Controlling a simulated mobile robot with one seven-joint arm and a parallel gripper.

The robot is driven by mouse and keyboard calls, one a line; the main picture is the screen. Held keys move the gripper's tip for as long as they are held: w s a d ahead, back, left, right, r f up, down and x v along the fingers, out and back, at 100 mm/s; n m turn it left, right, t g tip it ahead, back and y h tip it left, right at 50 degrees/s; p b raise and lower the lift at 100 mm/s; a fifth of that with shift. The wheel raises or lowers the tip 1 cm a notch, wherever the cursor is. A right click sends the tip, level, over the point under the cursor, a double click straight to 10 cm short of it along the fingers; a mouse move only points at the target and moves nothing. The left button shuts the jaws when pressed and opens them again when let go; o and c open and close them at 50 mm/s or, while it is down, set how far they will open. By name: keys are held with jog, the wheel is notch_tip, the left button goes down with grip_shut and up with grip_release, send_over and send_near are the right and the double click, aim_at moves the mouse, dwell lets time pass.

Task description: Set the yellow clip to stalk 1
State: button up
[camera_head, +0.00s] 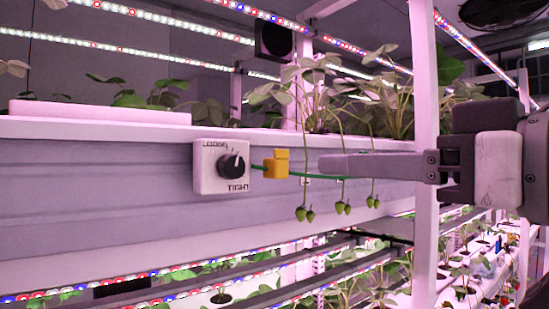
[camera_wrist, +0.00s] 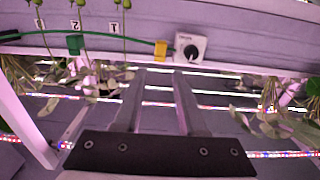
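The yellow clip (camera_head: 277,163) sits on a green line just right of the dial box; it also shows in the wrist view (camera_wrist: 161,49). It is apart from stalk 1 (camera_wrist: 122,30), the hanging stalk nearest the dial, beside label 1 (camera_wrist: 113,27). Stalk 1 hangs right of the clip in the head view, with green berries (camera_head: 305,214) at its end. My gripper (camera_wrist: 160,72) is open and empty, its two fingers apart and pointing toward the clip. In the head view my gripper (camera_head: 320,164) reaches in from the right, its tips short of the clip.
The white dial box (camera_head: 208,180) has a black knob marked LOOSE and TIGHT. A green clip (camera_wrist: 75,44) is on the line by label 2 (camera_wrist: 75,25). Two more berry stalks hang farther right in the head view. A white upright post (camera_head: 425,100) stands near my gripper.

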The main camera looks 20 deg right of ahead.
aim_at(282, 163)
jog(key=p+x, duration=0.1)
jog(key=x, duration=1.1)
jog(key=shift+w+a+f+p, duration=0.1)
jog(key=shift+w+a+p, duration=0.1)
jog(key=shift+p, duration=0.2)
grip_shut()
dwell(0.7)
